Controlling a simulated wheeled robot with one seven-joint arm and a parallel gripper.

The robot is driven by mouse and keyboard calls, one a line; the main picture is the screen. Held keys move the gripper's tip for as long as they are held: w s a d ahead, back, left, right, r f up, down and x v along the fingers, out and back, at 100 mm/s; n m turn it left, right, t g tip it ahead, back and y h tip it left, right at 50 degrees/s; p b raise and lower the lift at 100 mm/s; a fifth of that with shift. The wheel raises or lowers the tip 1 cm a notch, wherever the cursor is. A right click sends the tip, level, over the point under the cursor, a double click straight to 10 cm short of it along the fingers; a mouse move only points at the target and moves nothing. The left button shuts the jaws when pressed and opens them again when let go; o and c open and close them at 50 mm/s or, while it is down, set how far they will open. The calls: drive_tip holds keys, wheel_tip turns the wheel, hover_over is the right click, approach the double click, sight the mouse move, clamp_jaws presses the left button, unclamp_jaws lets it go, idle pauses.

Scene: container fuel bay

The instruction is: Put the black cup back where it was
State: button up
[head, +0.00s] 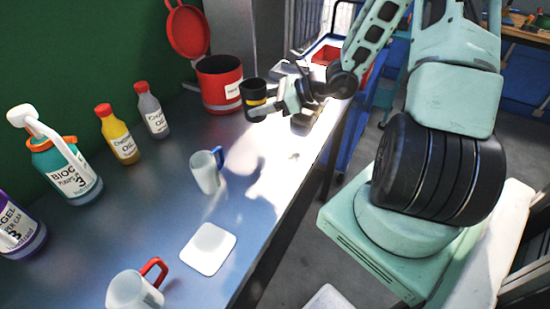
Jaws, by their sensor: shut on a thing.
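The black cup (253,89) has a yellow band and shows in the head view, right of the red bin. My gripper (264,103) is shut on the cup from the right side, and the cup looks upright. Its fingers hide part of the cup's lower side. I cannot tell whether the cup's base touches the table or hangs above it. A white square coaster (208,249) lies bare on the near part of the table.
On the grey table (165,195) stand a pale cup with blue handle (204,174), a pale cup with red handle (134,291), a red bin (219,88) with raised lid, and several bottles at left (119,138). The table's right edge drops to the floor.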

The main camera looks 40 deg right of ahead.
sight(263, 119)
wheel_tip(263, 119, down, 5)
drive_tip(key=shift+s+d+r, duration=0.1)
drive_tip(key=shift+f+p, duration=0.45)
drive_tip(key=shift+f, duration=2.1)
drive_tip(key=shift+f, duration=0.25)
drive_tip(key=o, duration=1)
drive_tip(key=shift+r, duration=0.1)
drive_tip(key=shift+r, duration=0.1)
drive_tip(key=b+v, duration=0.2)
drive_tip(key=v, duration=1)
drive_tip(key=shift+r, duration=0.1)
